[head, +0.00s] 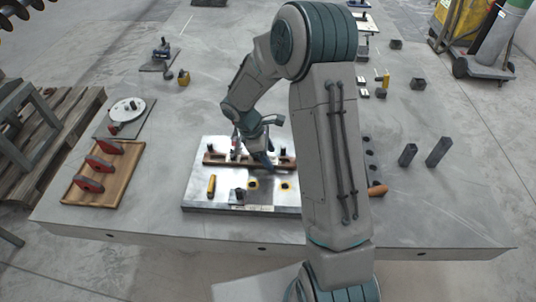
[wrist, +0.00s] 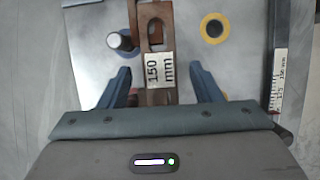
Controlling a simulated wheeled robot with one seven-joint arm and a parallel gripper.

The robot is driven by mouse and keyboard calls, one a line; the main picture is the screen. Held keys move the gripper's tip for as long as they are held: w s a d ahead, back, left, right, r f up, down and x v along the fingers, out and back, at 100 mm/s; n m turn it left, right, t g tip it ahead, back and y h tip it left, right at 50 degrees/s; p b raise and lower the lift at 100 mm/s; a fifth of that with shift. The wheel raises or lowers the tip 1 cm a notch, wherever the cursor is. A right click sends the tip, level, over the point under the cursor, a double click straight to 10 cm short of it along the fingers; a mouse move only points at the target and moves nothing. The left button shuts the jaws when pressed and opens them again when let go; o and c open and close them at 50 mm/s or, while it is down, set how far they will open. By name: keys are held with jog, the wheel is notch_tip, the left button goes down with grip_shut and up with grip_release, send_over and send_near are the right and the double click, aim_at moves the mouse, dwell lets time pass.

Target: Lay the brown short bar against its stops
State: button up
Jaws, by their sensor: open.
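A brown slotted bar (wrist: 152,28) with a "150 mm" label lies along the middle of the wrist view, on a metal plate. In the head view, brown bar material (head: 219,158) runs across the back of the plate (head: 228,205), partly hidden by my gripper. My gripper (head: 264,163) is open over it. In the wrist view, its blue fingers (wrist: 162,85) stand either side of the bar's labelled end, with gaps. A light-topped round pin (wrist: 117,40) stands left of the bar, close beside it. I cannot tell whether they touch.
Yellow rings (head: 252,184) and a yellow piece (head: 211,185) sit on the plate's front half. A wooden tray with red parts (head: 103,170) stands left. Dark blocks (head: 438,152) stand upright at right. A ruler strip (wrist: 278,75) shows on the plate's edge.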

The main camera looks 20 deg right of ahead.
jog(key=v, duration=1.1)
jog(key=s+d+r+m+t+y, duration=0.1)
jog(key=s+r+m, duration=0.2)
jog(key=s, duration=0.4)
jog(key=s+d+r+m+t+y, duration=0.1)
jog(key=s+r+m+t+y, duration=0.1)
jog(key=s+m, duration=0.4)
jog(key=s+d+r+m+t+y, duration=0.1)
jog(key=s+d+r+m, duration=0.1)
jog(key=s+r+m, duration=0.3)
jog(key=shift+s+b, duration=0.3)
jog(key=shift+s, duration=1.9)
